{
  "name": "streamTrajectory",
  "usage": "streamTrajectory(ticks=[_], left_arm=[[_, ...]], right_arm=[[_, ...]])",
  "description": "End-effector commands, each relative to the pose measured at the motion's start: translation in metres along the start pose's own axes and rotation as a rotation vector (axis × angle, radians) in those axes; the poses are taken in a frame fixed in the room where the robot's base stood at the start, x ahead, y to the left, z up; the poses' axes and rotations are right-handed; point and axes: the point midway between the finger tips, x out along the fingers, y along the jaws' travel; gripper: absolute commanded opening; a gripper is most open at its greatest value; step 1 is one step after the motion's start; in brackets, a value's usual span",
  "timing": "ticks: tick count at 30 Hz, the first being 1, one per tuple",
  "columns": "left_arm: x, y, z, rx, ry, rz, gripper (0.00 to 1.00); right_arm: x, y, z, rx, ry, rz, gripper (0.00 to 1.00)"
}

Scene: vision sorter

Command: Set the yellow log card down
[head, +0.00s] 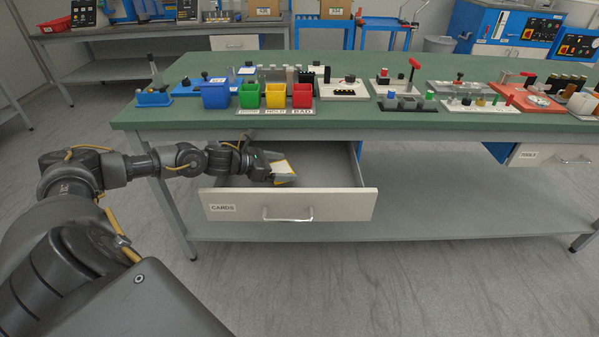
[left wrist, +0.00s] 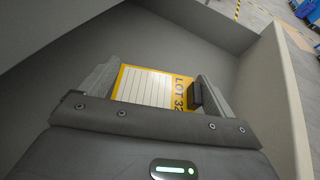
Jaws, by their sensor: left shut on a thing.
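The yellow log card (head: 283,168) has a white lined field and a yellow border. In the left wrist view the card (left wrist: 150,86) shows "LOT 32", its last characters partly hidden by a finger. My left gripper (head: 272,172) is shut on the card, inside or just over the open drawer labelled CARDS (head: 340,203). In the left wrist view the fingers of my left gripper (left wrist: 160,88) stand at both sides of the card. The drawer floor (left wrist: 170,42) lies beneath; I cannot tell whether the card touches it. My right gripper is not in view.
The green-topped bench (head: 400,128) stands above the drawer, with blue, green, yellow and red bins (head: 302,96) near its front edge. Several fixtures stand along the bench. The drawer's right part is bare. A closed TOOLS drawer (head: 550,155) is at the right.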

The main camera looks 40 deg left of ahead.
Motion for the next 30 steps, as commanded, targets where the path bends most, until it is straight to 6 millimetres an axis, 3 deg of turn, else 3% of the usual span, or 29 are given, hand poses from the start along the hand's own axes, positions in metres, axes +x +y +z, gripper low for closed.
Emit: streamTrajectory(ticks=[4,13,21,30], left_arm=[[0.026,0.000,-0.001,0.000,-0.004,0.000,0.68],[0.040,0.001,-0.004,0.000,-0.002,0.001,0.68],[0.072,0.000,-0.012,0.000,-0.002,0.001,0.68],[0.074,0.000,-0.013,0.001,0.000,0.001,0.68]], right_arm=[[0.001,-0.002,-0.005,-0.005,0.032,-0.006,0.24],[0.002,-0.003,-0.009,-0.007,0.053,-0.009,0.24],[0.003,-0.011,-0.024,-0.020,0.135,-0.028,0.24],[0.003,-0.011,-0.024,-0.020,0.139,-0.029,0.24]])
